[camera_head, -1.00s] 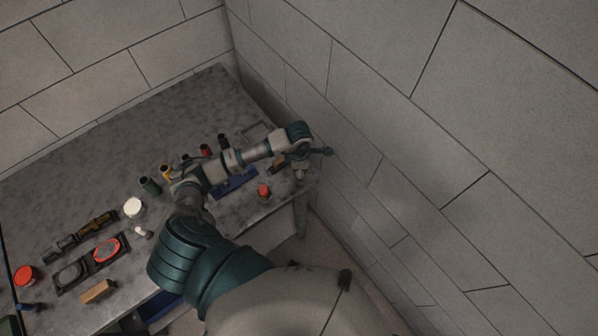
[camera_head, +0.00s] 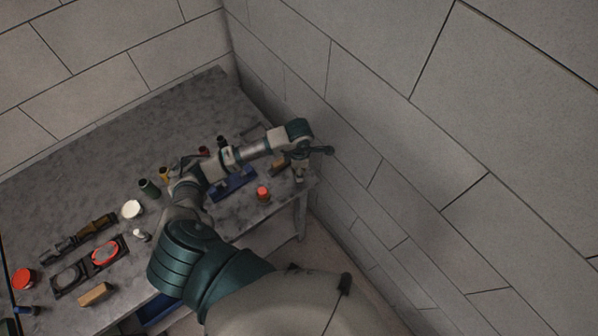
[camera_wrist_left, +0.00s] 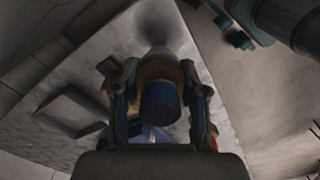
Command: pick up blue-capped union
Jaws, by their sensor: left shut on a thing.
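The blue-capped union (camera_wrist_left: 160,101) sits between the two fingers of my left gripper (camera_wrist_left: 163,108) in the left wrist view. Its blue cap faces the camera and a tan-brown body shows behind it. The fingers are shut on it from both sides. In the head view, my left gripper (camera_head: 299,168) is at the right end of the grey table (camera_head: 120,160), beside the wall. The union cannot be made out clearly there. I cannot tell whether it still touches the table. My right gripper is not in view.
An orange-capped jar (camera_head: 263,193) and a blue tray (camera_head: 233,184) stand near the gripper. A white round piece (camera_head: 131,209), a red-topped piece (camera_head: 24,279) and a wooden block (camera_head: 96,294) lie further left. Block walls close the back and right. The table's back left is clear.

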